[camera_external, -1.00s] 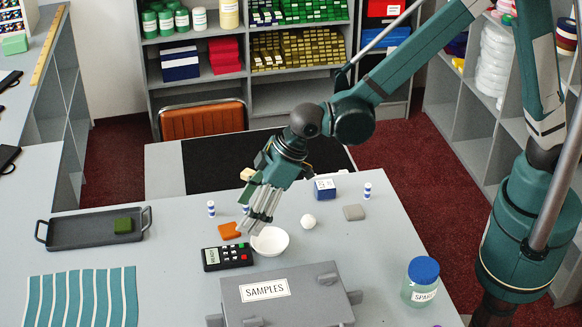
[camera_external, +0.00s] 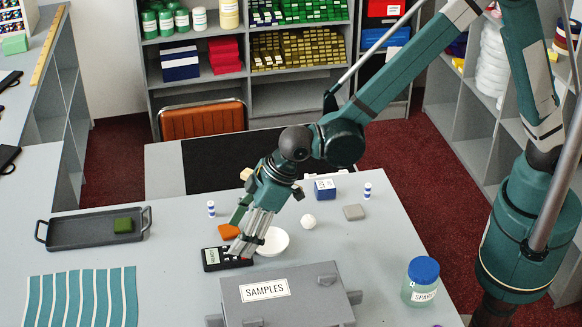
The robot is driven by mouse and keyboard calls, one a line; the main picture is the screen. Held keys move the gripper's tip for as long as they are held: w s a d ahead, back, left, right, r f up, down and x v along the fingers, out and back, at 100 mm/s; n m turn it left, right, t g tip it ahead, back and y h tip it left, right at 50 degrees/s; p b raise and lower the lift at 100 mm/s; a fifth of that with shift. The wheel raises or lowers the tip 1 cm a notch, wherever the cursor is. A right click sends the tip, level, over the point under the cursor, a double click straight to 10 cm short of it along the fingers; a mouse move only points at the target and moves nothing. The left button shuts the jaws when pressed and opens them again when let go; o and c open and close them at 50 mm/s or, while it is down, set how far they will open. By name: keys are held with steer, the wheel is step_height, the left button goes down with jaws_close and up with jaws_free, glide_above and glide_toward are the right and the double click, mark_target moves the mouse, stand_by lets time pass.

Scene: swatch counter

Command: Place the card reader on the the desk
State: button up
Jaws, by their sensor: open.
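The card reader (camera_external: 213,259) is a black handheld unit with a small light display and coloured keys. It lies on the grey desk (camera_external: 185,230), left of a white bowl (camera_external: 276,241) and behind the grey SAMPLES box. My gripper (camera_external: 242,250) is open, pointing down over the right end of the card reader. Its fingers hide most of the keys. I cannot tell whether the fingers touch the reader.
The SAMPLES box (camera_external: 320,300) stands close in front. A dark tray (camera_external: 80,233) is left, a jar (camera_external: 421,282) right. Desk between tray and reader is clear.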

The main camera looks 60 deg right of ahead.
steer(key=shift+w+a+f, duration=0.15)
steer(key=shift+w+f, duration=0.05)
steer(key=shift+f, duration=0.3)
steer(key=shift+f, duration=0.1)
steer(key=shift+x, duration=2.55)
steer(key=shift+a, duration=0.1)
steer(key=shift+c, duration=0.4)
steer(key=c, duration=1.1)
steer(key=shift+c, duration=0.2)
step_height(320, 180, up, 10)
